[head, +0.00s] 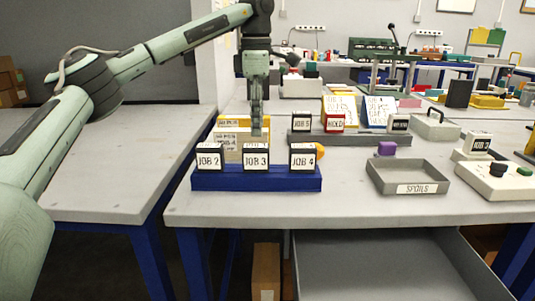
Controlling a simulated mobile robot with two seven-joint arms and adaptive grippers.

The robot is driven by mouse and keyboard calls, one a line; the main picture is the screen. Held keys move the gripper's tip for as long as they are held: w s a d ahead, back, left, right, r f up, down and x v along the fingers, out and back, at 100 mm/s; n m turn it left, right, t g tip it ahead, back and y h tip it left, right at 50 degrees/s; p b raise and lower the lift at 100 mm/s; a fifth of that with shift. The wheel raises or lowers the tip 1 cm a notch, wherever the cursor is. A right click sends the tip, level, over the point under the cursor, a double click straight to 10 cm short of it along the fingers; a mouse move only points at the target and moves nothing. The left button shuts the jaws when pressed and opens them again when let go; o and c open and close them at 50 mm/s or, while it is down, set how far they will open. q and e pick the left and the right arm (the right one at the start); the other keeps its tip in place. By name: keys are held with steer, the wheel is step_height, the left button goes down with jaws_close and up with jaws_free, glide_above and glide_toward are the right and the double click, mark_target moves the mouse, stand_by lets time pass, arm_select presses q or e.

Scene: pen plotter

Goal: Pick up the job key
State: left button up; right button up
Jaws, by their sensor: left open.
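Three dark key blocks with white labels stand in a blue rack (256,183) at the table's front left: JOB 2 (209,160), JOB 3 (256,160) and JOB 4 (303,159). My left gripper (257,128) points down, open and empty, just above and behind the JOB 3 block as seen here. It does not appear to touch any block. A JOB 5 block (301,123) and a red HOLD block (335,122) stand at a grey rack (350,139) farther back. Another job-labelled block (477,144) sits on a pale device at right. My right gripper is not in view.
A grey SPOILS tray (408,178) lies right of the blue rack, with a purple block (387,148) behind it. A pale device with dark and green buttons (500,178) is at far right.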

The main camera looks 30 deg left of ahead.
mark_target(256, 146)
arm_select(q)
steer(key=f, duration=0.5)
steer(key=s+f, duration=0.1)
steer(key=f, duration=0.1)
steer(key=shift+d+f, duration=0.1)
steer(key=shift+f, duration=0.05)
steer(key=c, duration=1.2)
